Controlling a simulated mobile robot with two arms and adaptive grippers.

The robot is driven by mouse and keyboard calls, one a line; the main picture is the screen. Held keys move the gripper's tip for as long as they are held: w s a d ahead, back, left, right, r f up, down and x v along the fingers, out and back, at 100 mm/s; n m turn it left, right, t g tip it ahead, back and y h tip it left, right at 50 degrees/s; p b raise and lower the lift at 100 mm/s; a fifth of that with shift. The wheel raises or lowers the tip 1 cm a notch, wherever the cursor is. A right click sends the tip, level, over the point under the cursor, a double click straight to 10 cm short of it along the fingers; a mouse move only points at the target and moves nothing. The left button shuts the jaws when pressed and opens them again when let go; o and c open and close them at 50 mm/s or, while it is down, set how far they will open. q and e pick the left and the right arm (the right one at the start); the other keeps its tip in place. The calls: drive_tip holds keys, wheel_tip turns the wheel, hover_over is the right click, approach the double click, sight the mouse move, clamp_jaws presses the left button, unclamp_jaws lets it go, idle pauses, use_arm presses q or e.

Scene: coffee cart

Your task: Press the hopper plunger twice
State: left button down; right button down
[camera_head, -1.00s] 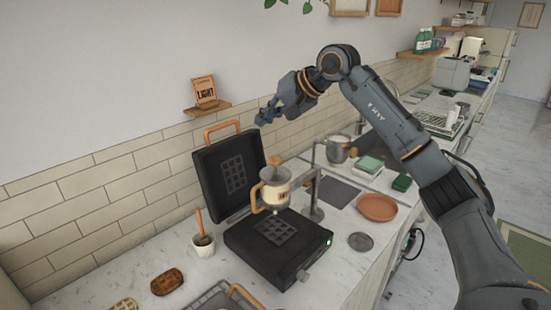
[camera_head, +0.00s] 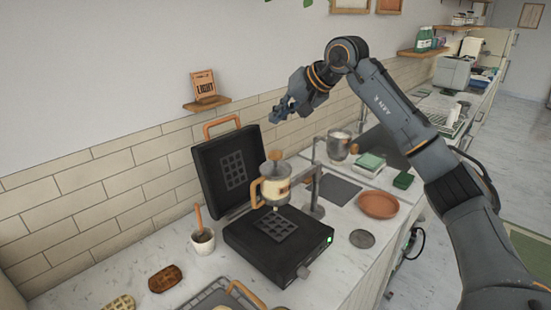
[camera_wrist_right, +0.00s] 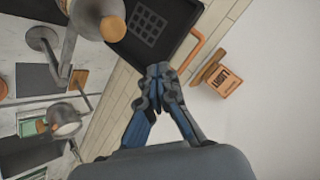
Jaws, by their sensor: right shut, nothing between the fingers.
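The hopper (camera_head: 275,190) is a pale container with an orange handle, held on a grey stand over the open black waffle iron (camera_head: 272,243). Its plunger knob (camera_head: 275,155) is orange-brown and stands up on top of it. The knob also shows in the right wrist view (camera_wrist_right: 113,28), at the top left, with the hopper partly cut off by the frame edge. My right gripper (camera_head: 277,115) is above the knob in the head view, apart from it. Its fingertips (camera_wrist_right: 158,72) are together and hold nothing. My left gripper is not in view.
The waffle iron's raised lid (camera_head: 232,170) stands left of the hopper. A small shelf (camera_head: 207,103) with a card is on the wall behind. A white cup (camera_head: 203,242), a terracotta plate (camera_head: 378,205) and a steel jug (camera_head: 338,146) stand on the counter.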

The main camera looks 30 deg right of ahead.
drive_tip(key=b, duration=0.3)
hover_over(272, 151)
drive_tip(key=s, duration=0.2)
drive_tip(key=f, duration=0.2)
drive_tip(key=d+f, duration=0.1)
drive_tip(key=f, duration=0.1)
drive_tip(key=shift+w+f, duration=0.1)
drive_tip(key=shift+f, duration=0.25)
drive_tip(key=shift+f+b, duration=0.6)
drive_tip(key=shift+f, duration=0.3)
drive_tip(key=shift+f, duration=0.4)
drive_tip(key=shift+f+b, duration=0.6)
drive_tip(key=shift+f, duration=0.2)
idle(0.4)
drive_tip(key=shift+r, duration=0.1)
drive_tip(key=shift+a+r+p, duration=0.1)
drive_tip(key=shift+r+p, duration=1)
